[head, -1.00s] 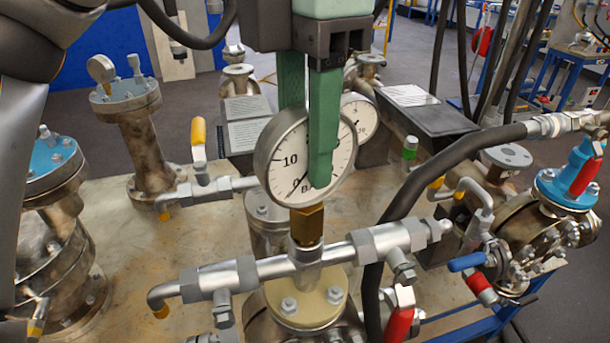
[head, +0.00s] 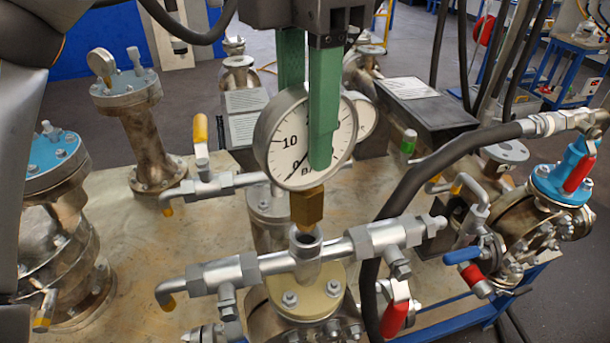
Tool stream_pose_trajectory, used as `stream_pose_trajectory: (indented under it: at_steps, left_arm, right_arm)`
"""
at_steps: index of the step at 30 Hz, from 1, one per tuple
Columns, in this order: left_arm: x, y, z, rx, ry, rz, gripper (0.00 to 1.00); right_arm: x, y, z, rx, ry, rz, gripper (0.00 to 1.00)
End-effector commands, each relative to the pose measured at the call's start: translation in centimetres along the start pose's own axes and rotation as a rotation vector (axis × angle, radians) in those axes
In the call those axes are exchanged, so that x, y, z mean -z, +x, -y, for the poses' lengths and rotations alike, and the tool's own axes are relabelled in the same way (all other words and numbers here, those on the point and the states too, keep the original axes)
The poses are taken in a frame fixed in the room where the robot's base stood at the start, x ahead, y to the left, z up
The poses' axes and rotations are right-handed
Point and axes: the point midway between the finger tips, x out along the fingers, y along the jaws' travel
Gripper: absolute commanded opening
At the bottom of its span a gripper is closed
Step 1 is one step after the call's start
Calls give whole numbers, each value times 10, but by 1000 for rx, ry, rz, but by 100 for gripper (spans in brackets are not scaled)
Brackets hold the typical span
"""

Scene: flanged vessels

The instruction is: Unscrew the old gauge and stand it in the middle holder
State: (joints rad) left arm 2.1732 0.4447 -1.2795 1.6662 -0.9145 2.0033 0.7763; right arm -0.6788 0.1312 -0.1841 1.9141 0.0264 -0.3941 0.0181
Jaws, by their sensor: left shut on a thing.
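The old gauge (head: 280,150) is a round white dial in a grey case with a brass hex fitting (head: 307,206) below it. My left gripper (head: 322,150) has its green fingers shut on the gauge, one in front of the dial and one behind. The gauge is upright. The fitting's lower tip is at or just above the open mouth of the steel socket (head: 305,241) on the pipe manifold (head: 345,250). I cannot make out the middle holder for certain. My right gripper is not in view.
A second gauge (head: 366,116) is partly hidden behind the held one. A thick black hose (head: 405,208) passes close on the right. Flanged vessels stand at left (head: 143,120) and right (head: 560,200). The tabletop (head: 140,240) is bare at front left.

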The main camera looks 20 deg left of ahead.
Motion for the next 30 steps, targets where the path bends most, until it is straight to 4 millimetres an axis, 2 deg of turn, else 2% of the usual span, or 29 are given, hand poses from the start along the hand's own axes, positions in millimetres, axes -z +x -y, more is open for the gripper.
stream_pose_trajectory:
  at_steps: [15,30]
  left_arm:
    - [0,-41,0,0,-1,2,0]
    - [0,-40,0,0,1,1,0]
  right_arm:
    - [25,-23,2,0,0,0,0]
    - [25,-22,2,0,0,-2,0]
